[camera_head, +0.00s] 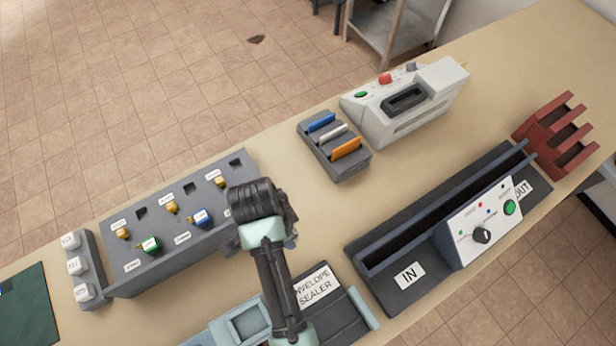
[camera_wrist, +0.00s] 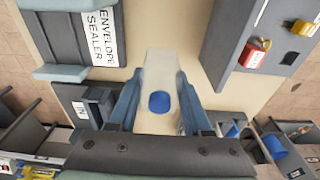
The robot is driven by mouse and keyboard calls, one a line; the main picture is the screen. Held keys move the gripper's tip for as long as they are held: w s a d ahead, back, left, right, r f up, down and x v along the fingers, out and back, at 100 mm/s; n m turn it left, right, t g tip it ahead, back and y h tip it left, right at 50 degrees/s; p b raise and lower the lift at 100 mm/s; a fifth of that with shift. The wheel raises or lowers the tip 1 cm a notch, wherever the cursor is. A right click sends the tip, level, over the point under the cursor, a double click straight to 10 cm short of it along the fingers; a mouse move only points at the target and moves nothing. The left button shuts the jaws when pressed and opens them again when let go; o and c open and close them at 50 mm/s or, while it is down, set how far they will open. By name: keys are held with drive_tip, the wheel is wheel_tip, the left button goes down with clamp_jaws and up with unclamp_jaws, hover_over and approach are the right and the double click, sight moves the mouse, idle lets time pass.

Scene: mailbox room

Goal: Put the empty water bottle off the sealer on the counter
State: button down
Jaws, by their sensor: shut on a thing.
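My gripper (camera_wrist: 159,86) is shut on a clear, whitish bottle (camera_wrist: 163,65) with a round blue part facing the wrist camera. The bottle lies between the two blue-grey fingers. The envelope sealer (camera_head: 340,318) is at the lower middle of the head view, partly behind my arm; it also shows at the upper left of the wrist view (camera_wrist: 65,45). In the wrist view the bottle appears over the beige counter (camera_wrist: 155,28), between the sealer and the key panel. I cannot tell whether it touches the counter. My arm hides the bottle in the head view.
The grey key panel (camera_head: 160,262) stands left of my gripper in the head view. A grey tray with coloured pieces (camera_head: 350,165), a white machine (camera_head: 425,105) and a long grey IN/OUT machine (camera_head: 440,215) stand right. Bare counter (camera_head: 290,180) lies between.

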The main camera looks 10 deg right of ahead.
drive_tip(key=f, duration=0.4)
drive_tip(key=shift+s+f+p, duration=0.25)
drive_tip(key=shift+f+p, duration=0.05)
drive_tip(key=shift+f, duration=0.1)
drive_tip(key=shift+w+f, duration=0.15)
drive_tip(key=shift+f, duration=2.35)
drive_tip(key=shift+f, duration=0.1)
drive_tip(key=shift+c, duration=1.7)
unclamp_jaws()
